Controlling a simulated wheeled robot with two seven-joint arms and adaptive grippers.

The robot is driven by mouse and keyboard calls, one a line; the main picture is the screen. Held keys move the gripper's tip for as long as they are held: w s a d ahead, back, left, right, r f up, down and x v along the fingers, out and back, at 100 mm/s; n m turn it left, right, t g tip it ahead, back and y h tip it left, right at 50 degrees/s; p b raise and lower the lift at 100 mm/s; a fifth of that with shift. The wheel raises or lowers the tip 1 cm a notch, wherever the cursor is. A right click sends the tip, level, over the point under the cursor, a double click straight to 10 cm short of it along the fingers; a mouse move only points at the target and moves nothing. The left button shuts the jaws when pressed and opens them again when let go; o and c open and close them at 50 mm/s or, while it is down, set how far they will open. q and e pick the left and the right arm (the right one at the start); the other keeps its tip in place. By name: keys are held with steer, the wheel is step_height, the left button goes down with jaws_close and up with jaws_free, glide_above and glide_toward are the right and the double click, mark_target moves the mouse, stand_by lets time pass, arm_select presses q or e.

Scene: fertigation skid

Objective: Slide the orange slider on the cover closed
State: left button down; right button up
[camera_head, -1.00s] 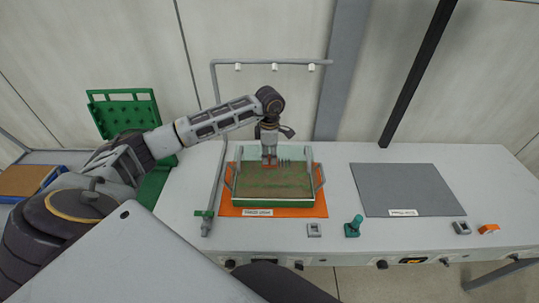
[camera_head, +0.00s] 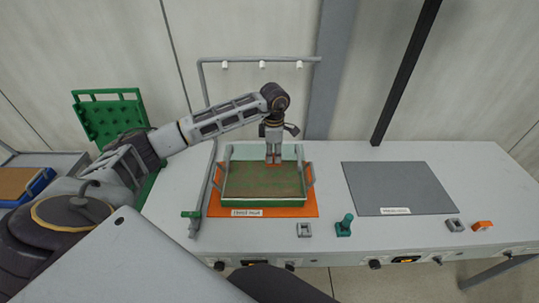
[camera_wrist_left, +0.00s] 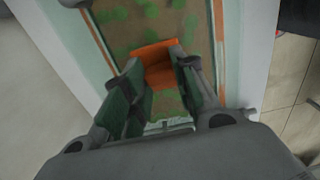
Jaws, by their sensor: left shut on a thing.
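The cover (camera_head: 262,196) is a shallow green-edged box with a brown, green-speckled top and grey side handles, lying on an orange mat (camera_head: 216,208). The orange slider (camera_wrist_left: 156,62) shows in the left wrist view, over the speckled surface and between my fingertips. My left gripper (camera_head: 273,158) points down at the far side of the cover, right of its middle. In the left wrist view my left gripper (camera_wrist_left: 155,68) is shut on the slider. The fingers hide part of the slider, and its end stops cannot be made out. My right gripper is not in view.
A grey pipe frame (camera_head: 258,60) with small nozzles stands behind the cover. A grey mat (camera_head: 398,188) lies free at the right. A teal knob (camera_head: 344,226), a grey switch (camera_head: 304,230) and an orange piece (camera_head: 482,225) sit along the front edge.

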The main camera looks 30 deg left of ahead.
arm_select(q)
steer(key=shift+w+d, duration=0.15)
steer(key=shift+d, duration=0.1)
steer(key=c, duration=1.1)
jaws_free()
steer(key=shift+r, duration=6)
